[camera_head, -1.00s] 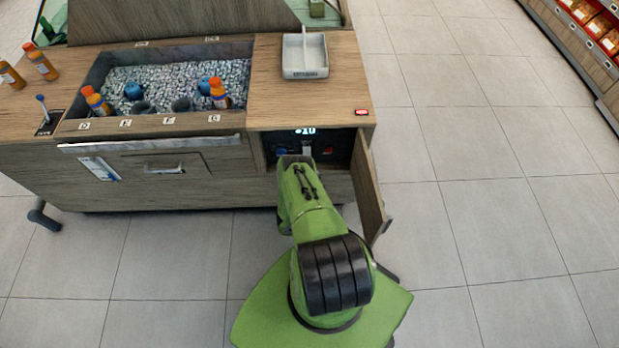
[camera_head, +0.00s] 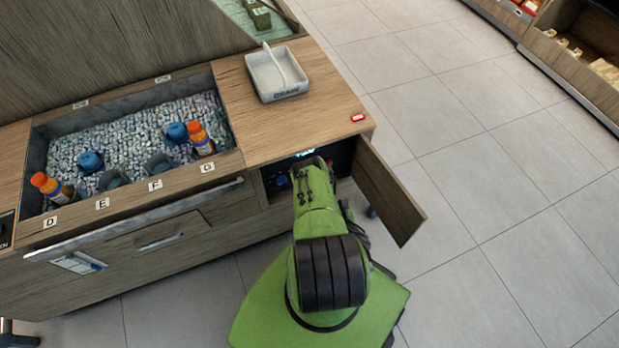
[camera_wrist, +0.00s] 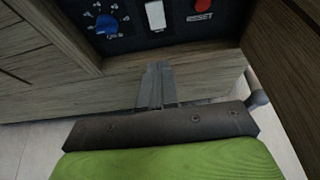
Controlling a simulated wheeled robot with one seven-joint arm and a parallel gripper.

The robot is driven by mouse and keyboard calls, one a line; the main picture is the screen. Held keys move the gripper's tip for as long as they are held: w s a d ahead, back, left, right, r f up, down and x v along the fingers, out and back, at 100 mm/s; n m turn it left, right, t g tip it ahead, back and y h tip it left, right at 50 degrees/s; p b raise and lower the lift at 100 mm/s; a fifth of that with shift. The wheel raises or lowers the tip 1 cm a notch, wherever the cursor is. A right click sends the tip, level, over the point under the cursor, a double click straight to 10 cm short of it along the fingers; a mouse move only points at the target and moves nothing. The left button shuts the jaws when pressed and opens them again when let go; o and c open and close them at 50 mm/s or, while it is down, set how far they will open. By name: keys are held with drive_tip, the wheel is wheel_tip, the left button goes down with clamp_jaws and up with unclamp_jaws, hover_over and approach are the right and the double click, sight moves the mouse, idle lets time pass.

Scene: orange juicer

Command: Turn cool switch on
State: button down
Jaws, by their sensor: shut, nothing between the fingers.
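The wrist view shows a dark control panel (camera_wrist: 130,38) inside the open compartment. On it are a blue knob (camera_wrist: 107,24) at the left, a white rocker switch (camera_wrist: 155,16) in the middle and a red reset button (camera_wrist: 203,5) at the right. My gripper (camera_wrist: 159,66) is shut and empty, its fingers together and pointing at the panel just below the white switch in the picture. I cannot tell whether the fingertips touch anything. In the head view my arm (camera_head: 318,220) reaches into the compartment and hides most of the panel; a lit display (camera_head: 303,154) shows at its top.
The open compartment door (camera_head: 388,190) stands close to the right of my arm. The counter (camera_head: 305,105) above holds a white tray (camera_head: 277,75). To the left is a bin of ice (camera_head: 130,125) with bottles and blue-topped items. The floor at the right is clear.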

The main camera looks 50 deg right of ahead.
drive_tip(key=r+b+x, duration=0.1)
drive_tip(key=b+x, duration=1.1)
drive_tip(key=x, duration=0.2)
drive_tip(key=shift+w+b, duration=0.3)
drive_tip(key=shift+b, duration=0.05)
drive_tip(key=shift+f, duration=0.1)
